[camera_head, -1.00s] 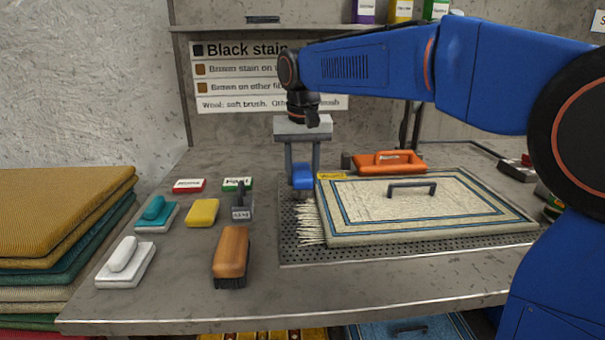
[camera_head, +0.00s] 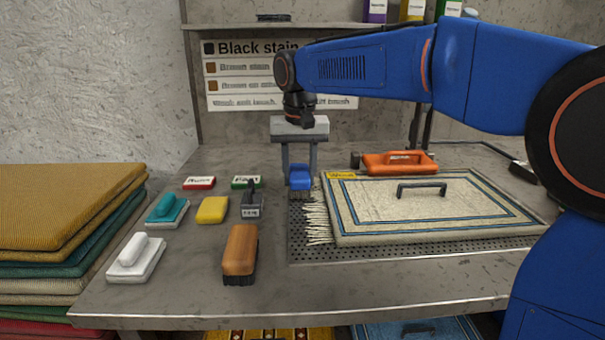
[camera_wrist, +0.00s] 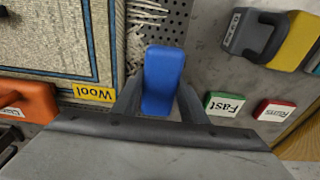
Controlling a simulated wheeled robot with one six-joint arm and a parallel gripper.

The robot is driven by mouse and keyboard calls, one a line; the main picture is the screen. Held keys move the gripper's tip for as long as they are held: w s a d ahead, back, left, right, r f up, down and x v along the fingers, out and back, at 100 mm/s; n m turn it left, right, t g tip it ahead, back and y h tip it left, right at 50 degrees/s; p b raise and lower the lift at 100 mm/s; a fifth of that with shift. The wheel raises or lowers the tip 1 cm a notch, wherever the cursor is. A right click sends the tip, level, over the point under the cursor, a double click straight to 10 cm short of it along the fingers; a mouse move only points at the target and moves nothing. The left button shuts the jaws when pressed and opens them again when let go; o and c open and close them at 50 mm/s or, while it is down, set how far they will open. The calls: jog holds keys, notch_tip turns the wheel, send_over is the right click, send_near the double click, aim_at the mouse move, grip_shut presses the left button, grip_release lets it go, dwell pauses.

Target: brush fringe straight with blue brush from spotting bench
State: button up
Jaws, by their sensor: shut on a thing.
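My gripper (camera_head: 299,180) is shut on the blue brush (camera_head: 300,177), above the far left corner of the perforated plate. In the wrist view the blue brush (camera_wrist: 164,80) sits between both fingers (camera_wrist: 160,100), its back toward the camera and its bristles hidden. The cream rug with blue border lines (camera_head: 360,212) lies on the plate. Its pale fringe (camera_head: 317,222) sticks out along the left edge, with uneven strands. In the wrist view the fringe (camera_wrist: 143,28) is beside the brush; I cannot tell whether they touch.
A wooden brush (camera_head: 240,252), white block (camera_head: 136,258), teal block (camera_head: 167,210), yellow sponge (camera_head: 212,210) and grey tool (camera_head: 251,207) lie left on the bench. An orange tool (camera_head: 400,162) is behind the rug. The bench front is clear.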

jog(key=shift+a, duration=0.15)
jog(key=shift+a+f, duration=0.25)
jog(key=shift+a, duration=0.4)
jog(key=shift+r, duration=3.05)
jog(key=shift+d+f, duration=2.2)
jog(key=shift+d, duration=0.15)
